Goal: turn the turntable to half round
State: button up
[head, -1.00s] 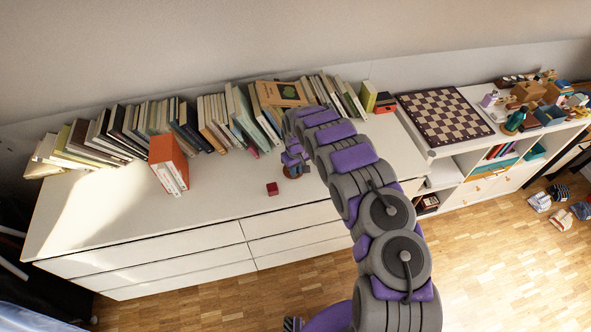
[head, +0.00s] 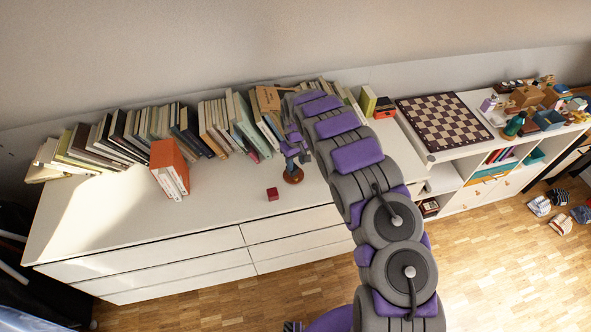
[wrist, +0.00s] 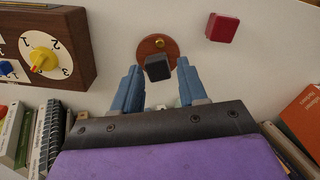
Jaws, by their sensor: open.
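The turntable is a small round reddish-brown wooden disc (wrist: 145,47) with a brass knob, lying on the white cabinet top. It also shows in the head view (head: 293,176), just below my gripper (head: 293,153). A dark block (wrist: 158,69) appears in front of the disc's near edge in the wrist view; I cannot tell whether it is fixed to the disc. In the wrist view my gripper (wrist: 159,66) is open, its blue fingers apart on either side of the dark block, with clear gaps. The disc lies just beyond the fingertips.
A red cube (wrist: 221,28) sits near the disc, also in the head view (head: 272,194). A wooden box with numbered dial (wrist: 75,25) stands at the left in the wrist view. Books (head: 205,125) line the wall. The front left cabinet top (head: 130,215) is clear.

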notch_tip(320, 180, up, 9)
dwell(0.3)
jog(key=shift+r, duration=0.15)
dwell(0.3)
jog(key=s+d+r+m+h+b, duration=0.15)
jog(key=s+d+r+m, duration=0.25)
jog(key=s+d+r, duration=1.15)
jog(key=s+r+m+g+y+b, duration=0.1)
jog(key=s+m+b, duration=0.1)
jog(key=s, duration=3.2)
jog(key=shift+d+r+m+g+b, duration=0.25)
jog(key=shift+m+g+b, duration=0.15)
jog(key=shift+m, duration=0.1)
jog(key=shift+f+y, duration=0.1)
jog(key=shift+y, duration=0.15)
